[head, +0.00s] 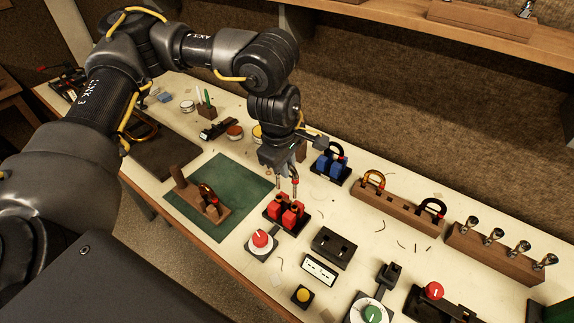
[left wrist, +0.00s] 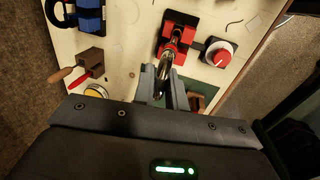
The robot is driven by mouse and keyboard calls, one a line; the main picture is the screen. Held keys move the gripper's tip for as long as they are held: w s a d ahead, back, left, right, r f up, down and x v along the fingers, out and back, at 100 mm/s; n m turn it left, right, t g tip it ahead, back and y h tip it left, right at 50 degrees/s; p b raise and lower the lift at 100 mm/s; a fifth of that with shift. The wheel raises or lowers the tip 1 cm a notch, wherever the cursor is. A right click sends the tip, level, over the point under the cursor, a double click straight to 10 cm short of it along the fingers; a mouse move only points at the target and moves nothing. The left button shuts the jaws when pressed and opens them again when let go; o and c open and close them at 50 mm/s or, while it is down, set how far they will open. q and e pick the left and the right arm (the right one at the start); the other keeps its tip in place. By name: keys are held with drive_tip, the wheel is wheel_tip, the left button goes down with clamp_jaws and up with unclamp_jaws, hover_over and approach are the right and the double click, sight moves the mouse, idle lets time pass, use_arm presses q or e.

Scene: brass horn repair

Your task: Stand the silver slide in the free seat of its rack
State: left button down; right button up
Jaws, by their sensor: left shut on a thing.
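My left gripper (head: 287,188) points down over a red-jawed holder (head: 273,215) on the bench. In the left wrist view its fingers (left wrist: 165,85) are shut on the shiny silver slide (left wrist: 166,66), which reaches down towards the holder's red jaws (left wrist: 168,50). I cannot tell whether the slide is still between the jaws. My right gripper is not in view.
A blue-jawed holder (head: 327,167) stands behind the gripper, between it and the rack. A wooden stand (head: 207,207) with a copper-coloured slide is on the green mat (head: 236,180). A red knob (head: 261,239) and a black block (head: 333,245) stand in front. Mouthpieces fill another rack (head: 490,250).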

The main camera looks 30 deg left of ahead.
use_arm(q)
drive_tip(key=shift+r, duration=0.15)
drive_tip(key=shift+r+p, duration=3)
drive_tip(key=shift+r, duration=0.65)
